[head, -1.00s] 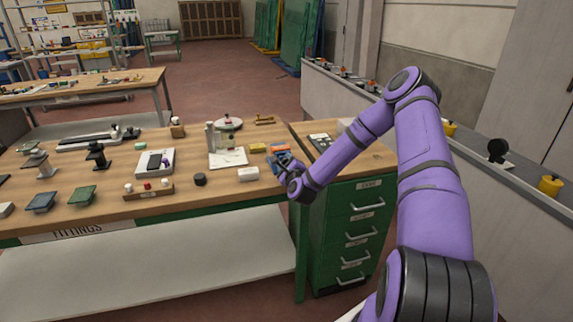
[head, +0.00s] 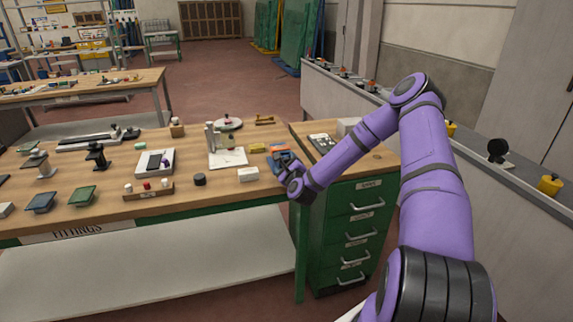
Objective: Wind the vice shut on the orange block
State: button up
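A small orange block (head: 280,147) shows at the right end of the long wooden bench, just beyond my gripper. A blue-grey shape right below it, probably the vice, is mostly hidden by my gripper, so its jaws and handle cannot be made out. I cannot tell whether the jaws touch the block. My gripper (head: 284,163) is at the bench's right end, on the near side of the block and over or against the blue-grey shape. Its fingers are too small and dark to show whether they are open or shut.
A yellow block (head: 257,148) and a white block (head: 248,174) lie left of my gripper. A black round puck (head: 200,179) and a white-based stand (head: 228,158) are farther left. A green drawer cabinet (head: 347,230) stands right of the bench.

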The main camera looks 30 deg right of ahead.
jog(key=v, duration=1)
jog(key=shift+s, duration=0.4)
jog(key=shift+a+r, duration=0.1)
jog(key=w+a+r+n+g+y, duration=0.25)
jog(key=a+r+n+y, duration=0.4)
jog(key=n, duration=0.65)
jog(key=s+a+r+n+g+h, duration=0.1)
jog(key=s+a+r+n+g, duration=0.1)
jog(key=s+r+n+g, duration=0.3)
jog(key=s+a+r+n+h, duration=0.1)
jog(key=s+a+r+n, duration=0.1)
jog(key=r+n, duration=0.35)
jog(key=s+a+r+n+g, duration=0.1)
jog(key=s+r+n, duration=0.1)
jog(key=s+r, duration=0.4)
jog(key=s+a+r+n+g, duration=0.2)
jog(key=s+r, duration=0.4)
jog(key=s, duration=0.7)
jog(key=s+a+r+n+g, duration=0.1)
jog(key=s+r+n, duration=0.2)
jog(key=s+r, duration=0.3)
jog(key=s, duration=0.4)
jog(key=shift+s+a+g, duration=0.3)
jog(key=shift+g, duration=0.05)
